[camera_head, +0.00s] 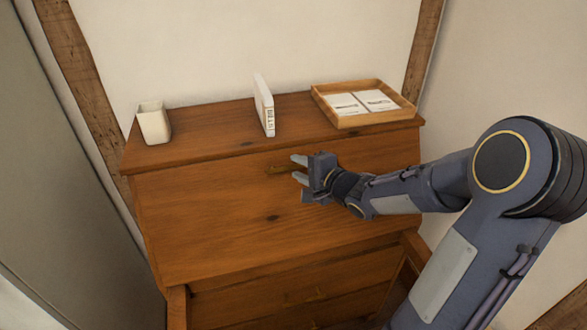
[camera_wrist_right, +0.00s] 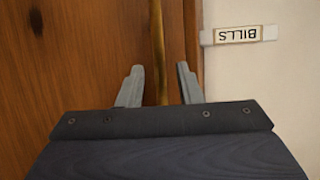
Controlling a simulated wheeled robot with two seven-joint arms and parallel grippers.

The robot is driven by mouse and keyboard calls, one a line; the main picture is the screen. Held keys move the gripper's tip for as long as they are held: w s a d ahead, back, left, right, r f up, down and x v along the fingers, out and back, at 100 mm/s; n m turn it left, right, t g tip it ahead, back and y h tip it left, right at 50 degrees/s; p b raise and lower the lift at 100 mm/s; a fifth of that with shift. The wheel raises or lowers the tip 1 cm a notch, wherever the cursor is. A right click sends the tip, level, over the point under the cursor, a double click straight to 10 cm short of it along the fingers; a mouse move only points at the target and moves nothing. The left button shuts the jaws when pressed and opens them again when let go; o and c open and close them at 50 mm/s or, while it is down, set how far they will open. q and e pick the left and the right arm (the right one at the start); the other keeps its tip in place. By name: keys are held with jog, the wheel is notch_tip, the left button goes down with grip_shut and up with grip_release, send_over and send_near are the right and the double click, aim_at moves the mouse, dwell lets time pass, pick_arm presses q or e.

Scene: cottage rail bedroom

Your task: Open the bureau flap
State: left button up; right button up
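The wooden bureau's sloping flap (camera_head: 215,215) is closed and flat in its frame. A thin brass handle (camera_head: 275,170) sits near the flap's upper edge; it also shows in the right wrist view (camera_wrist_right: 157,40) as a long bar. My right gripper (camera_head: 298,169) is at the right end of the handle, close to the flap. In the right wrist view its fingers (camera_wrist_right: 158,72) are apart, one on each side of the bar, with a gap on both sides. My left gripper is not in view.
On the bureau top (camera_head: 205,135) stand a white cup (camera_head: 153,123), an upright white file marked BILLS (camera_head: 264,105) and a wooden tray (camera_head: 365,122) holding papers. Drawers (camera_head: 290,285) lie below the flap. Walls and timber posts close in behind and at the right.

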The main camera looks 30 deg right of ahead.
jog(key=shift+x, duration=0.85)
grip_shut()
